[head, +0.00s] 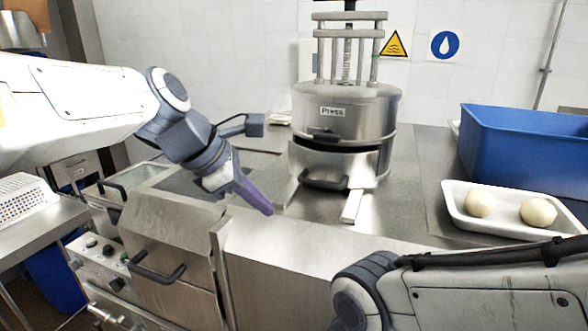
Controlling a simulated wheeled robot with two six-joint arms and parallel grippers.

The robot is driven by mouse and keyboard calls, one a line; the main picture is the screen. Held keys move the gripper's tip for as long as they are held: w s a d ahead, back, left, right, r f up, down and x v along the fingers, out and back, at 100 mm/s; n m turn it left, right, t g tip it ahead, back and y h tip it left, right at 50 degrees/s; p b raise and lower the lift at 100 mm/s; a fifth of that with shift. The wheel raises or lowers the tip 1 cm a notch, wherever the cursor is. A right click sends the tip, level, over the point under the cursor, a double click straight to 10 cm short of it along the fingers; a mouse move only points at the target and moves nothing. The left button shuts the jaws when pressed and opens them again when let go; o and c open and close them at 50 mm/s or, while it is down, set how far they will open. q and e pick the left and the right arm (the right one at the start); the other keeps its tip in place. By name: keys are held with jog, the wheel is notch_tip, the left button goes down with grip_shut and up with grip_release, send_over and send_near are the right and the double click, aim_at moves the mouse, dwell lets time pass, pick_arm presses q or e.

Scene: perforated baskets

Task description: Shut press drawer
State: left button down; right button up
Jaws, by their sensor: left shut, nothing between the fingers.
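The steel press (345,112) stands on the counter at the upper middle, with a "Press" label on its drum. Its drawer (335,169) is at the lower front and sticks out a little, with a dark gap above it. The drawer's dark handle (322,182) faces me. My left gripper (266,209) is shut and empty, with purple fingertips pointing down to the right. It is left of and nearer than the drawer, apart from it. My right arm shows at the lower right, but its gripper is out of view.
A white tray (458,215) with two pale round balls (538,212) lies on the right. A blue bin (520,150) stands behind it. A steel unit with a dark handle (157,273) is at the lower left. A white perforated basket (22,200) is at the far left.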

pick_arm(q)
jog(key=w+a+r+n+t, duration=0.2)
jog(key=w+a+r+n, duration=0.2)
jog(key=r+n, duration=0.25)
jog(key=p, duration=0.2)
send_near(289, 189)
jog(key=shift+n+h, duration=0.3)
jog(key=shift+n, duration=0.15)
jog(key=x, duration=0.4)
jog(key=shift+w+a+f, duration=0.1)
jog(key=shift+w+f, duration=0.05)
jog(key=shift+f, duration=0.2)
jog(key=shift+w+d+r+p, duration=0.2)
jog(key=shift+w+d+p, duration=0.5)
jog(key=shift+w+d, duration=0.2)
jog(key=shift+w+d+f, duration=0.15)
jog(key=shift+w+d, duration=0.25)
jog(key=shift+w, duration=0.15)
pick_arm(e)
jog(key=shift+d+r, duration=0.15)
jog(key=shift+r, duration=0.8)
jog(key=shift+d+r, duration=0.1)
jog(key=shift+r, duration=0.8)
